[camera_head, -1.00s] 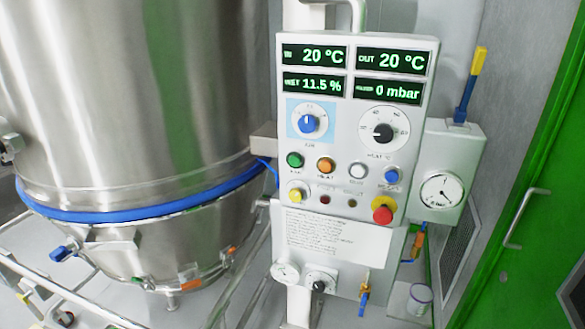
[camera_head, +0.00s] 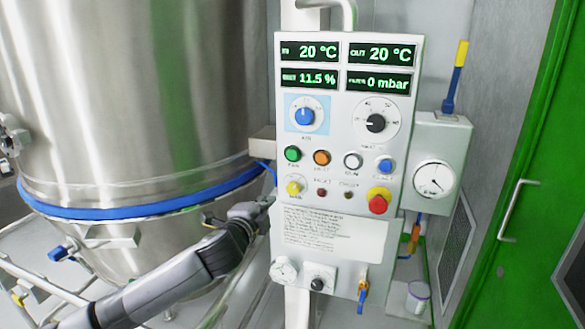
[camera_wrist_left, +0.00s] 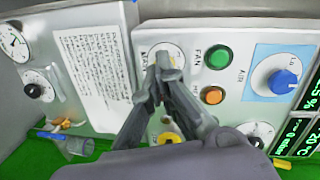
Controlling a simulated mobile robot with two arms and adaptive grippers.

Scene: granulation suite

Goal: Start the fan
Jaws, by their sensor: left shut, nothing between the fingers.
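The grey-white control panel (camera_head: 335,215) stands upright beside the steel vessel. Its green button (camera_head: 292,154) is labelled FAN in the left wrist view (camera_wrist_left: 219,56). My right gripper is not in view.
An orange button (camera_head: 321,157), white button (camera_head: 353,160), blue button (camera_head: 385,166) and red emergency stop (camera_head: 379,200) crowd the panel. The vessel (camera_head: 130,90) stands left of it. A gauge box (camera_head: 437,165) and green door (camera_head: 520,170) are at right.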

